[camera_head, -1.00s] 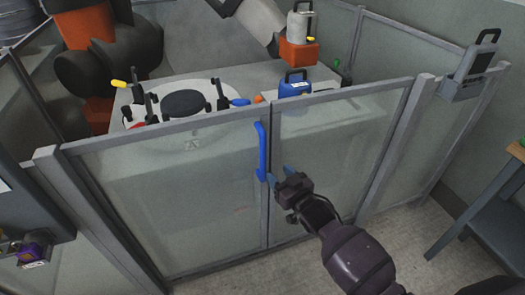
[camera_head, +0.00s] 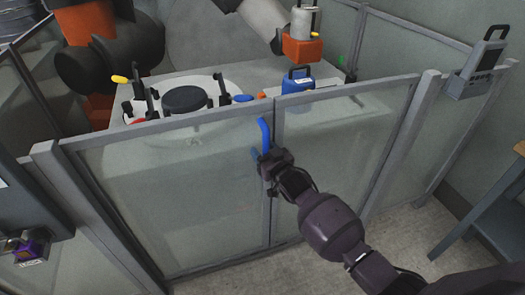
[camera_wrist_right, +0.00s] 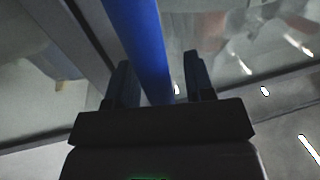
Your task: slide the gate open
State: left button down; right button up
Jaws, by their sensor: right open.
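The gate (camera_head: 170,200) is a clear panel in a grey frame, standing next to a second clear panel on its right. A blue vertical handle (camera_head: 264,134) is on the frame post where the panels meet. My right gripper (camera_head: 262,156) is at the handle's lower part and hides some of it. In the right wrist view the blue handle (camera_wrist_right: 138,40) runs between the two fingers of my right gripper (camera_wrist_right: 155,80). The fingers are apart, one on each side of the handle, with a gap on the right side. My left gripper is not in view.
Behind the gate is a work table (camera_head: 225,125) with a black round part (camera_head: 185,99), a blue container (camera_head: 297,90) and clamps. A grey device (camera_head: 477,68) hangs on the right fence post. A side table (camera_head: 490,205) stands at the right. Floor shows in front of the gate.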

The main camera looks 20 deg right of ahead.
jog(key=shift+w, duration=0.2)
grip_shut()
jog(key=shift+a, duration=0.2)
